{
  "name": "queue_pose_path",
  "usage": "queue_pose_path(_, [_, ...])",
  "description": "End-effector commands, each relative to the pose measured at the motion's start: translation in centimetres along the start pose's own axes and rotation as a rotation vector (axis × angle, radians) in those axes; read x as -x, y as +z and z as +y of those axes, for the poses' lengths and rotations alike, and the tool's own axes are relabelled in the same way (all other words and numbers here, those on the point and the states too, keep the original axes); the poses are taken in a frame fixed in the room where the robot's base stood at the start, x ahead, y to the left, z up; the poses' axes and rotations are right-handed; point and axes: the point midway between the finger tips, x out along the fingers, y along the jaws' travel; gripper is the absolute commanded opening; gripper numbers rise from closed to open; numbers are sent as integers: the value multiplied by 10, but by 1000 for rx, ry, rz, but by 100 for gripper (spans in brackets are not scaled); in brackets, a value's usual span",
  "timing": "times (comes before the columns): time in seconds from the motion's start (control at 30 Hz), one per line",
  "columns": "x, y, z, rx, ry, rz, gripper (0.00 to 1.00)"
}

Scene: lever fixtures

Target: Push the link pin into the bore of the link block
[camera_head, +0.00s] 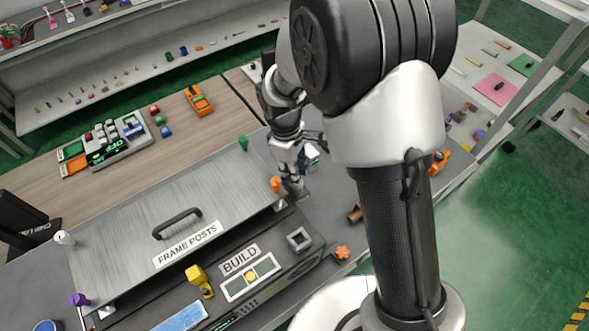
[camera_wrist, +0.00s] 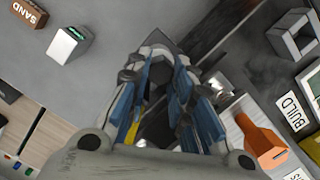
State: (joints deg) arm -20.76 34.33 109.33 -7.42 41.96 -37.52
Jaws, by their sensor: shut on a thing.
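My gripper (camera_head: 293,186) points down beside the right end of the brushed metal FRAME POSTS plate, close to the orange post. A grey block with a square opening (camera_head: 300,239), perhaps the link block, sits on the BUILD panel, apart from my gripper. It also shows at the upper right of the wrist view (camera_wrist: 293,37).
The FRAME POSTS plate (camera_head: 135,251) has a dark handle and coloured posts, including an orange post (camera_head: 276,184) and a green post (camera_head: 244,143). A yellow lever (camera_head: 198,280) stands on the BUILD panel. A white box (camera_wrist: 68,42) and a brown SAND block (camera_wrist: 25,12) lie nearby.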

Motion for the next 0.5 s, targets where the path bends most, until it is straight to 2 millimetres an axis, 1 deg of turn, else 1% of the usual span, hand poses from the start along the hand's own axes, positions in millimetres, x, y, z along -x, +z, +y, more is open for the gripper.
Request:
queue_pose_path(0.23, [-7, -2, 1, 0, 2, 3, 0])
queue_pose_path(0.27, [-6, -2, 1, 0, 3, 3, 22])
queue_pose_path(0.5, [-5, -2, 1, 0, 4, 5, 38])
